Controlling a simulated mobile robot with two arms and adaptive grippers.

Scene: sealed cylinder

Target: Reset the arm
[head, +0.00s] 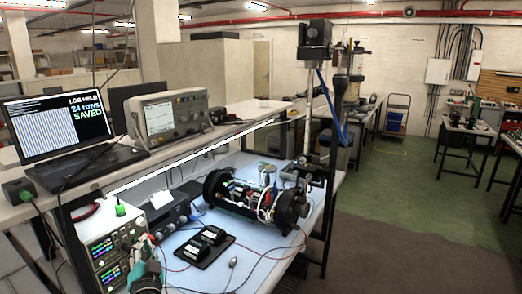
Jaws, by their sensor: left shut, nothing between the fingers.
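My left gripper (146,243) shows at the bottom left, in front of the bench power supplies. Its fingers are together and hold nothing. It is small in the picture and partly cut off by the bottom edge. My right gripper is not in view. An open cylinder assembly (258,196) with black end rings, wires and green parts lies on the light bench top (215,270), to the right of my left gripper.
Stacked power supplies (107,248) stand close to the left gripper, with loose cables nearby. A shelf above holds a laptop (55,122) reading "LOG HELD 24 rows SAVED" and a bench instrument (168,117). A tall post (330,170) rises at the bench's right. Open floor lies right.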

